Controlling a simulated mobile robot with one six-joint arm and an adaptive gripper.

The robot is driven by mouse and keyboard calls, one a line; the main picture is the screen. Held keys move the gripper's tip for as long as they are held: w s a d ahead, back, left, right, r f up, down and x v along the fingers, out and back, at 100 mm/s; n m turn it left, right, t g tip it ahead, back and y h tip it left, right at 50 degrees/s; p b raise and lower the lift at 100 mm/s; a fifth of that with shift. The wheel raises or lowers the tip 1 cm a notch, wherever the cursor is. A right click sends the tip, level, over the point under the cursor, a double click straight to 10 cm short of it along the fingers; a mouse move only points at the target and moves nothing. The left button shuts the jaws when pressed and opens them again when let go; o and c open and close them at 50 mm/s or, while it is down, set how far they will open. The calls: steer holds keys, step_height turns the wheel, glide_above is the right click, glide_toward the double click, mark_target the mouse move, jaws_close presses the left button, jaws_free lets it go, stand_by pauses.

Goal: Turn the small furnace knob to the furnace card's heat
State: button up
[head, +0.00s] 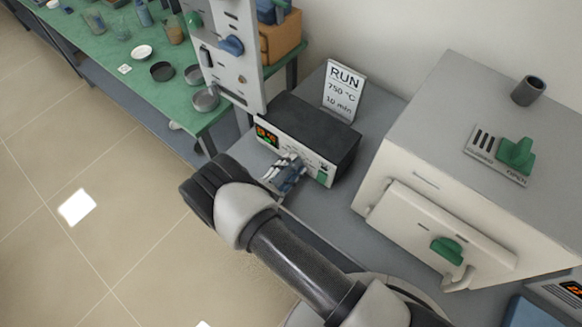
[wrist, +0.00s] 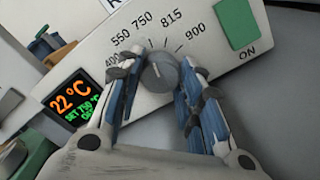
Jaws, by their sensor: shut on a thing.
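My gripper (head: 287,172) is at the front panel of a black-topped control box (head: 318,124). In the wrist view my gripper (wrist: 157,80) has its fingers shut on the round grey knob (wrist: 160,70), one on each side. The dial reads 550, 750, 815 and 900, with a lower mark partly covered by the left finger. The knob's pointer is hard to make out. The display (wrist: 76,103) shows 22 °C, SET 750 °C and a green word below that looks like OFF. The card (head: 344,91) behind the box reads RUN, 750 °C, 10 min.
A green switch (wrist: 236,22) marked ON sits right of the dial. A large pale furnace (head: 445,150) with green handles stands at the right. A grey panel (head: 232,50) with knobs stands left of the box. A green table (head: 110,62) with dishes and glassware is at the upper left.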

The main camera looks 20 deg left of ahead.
stand_by(0.5)
steer(key=o, duration=1.1)
steer(key=shift+c, duration=0.2)
steer(key=v, duration=1.2)
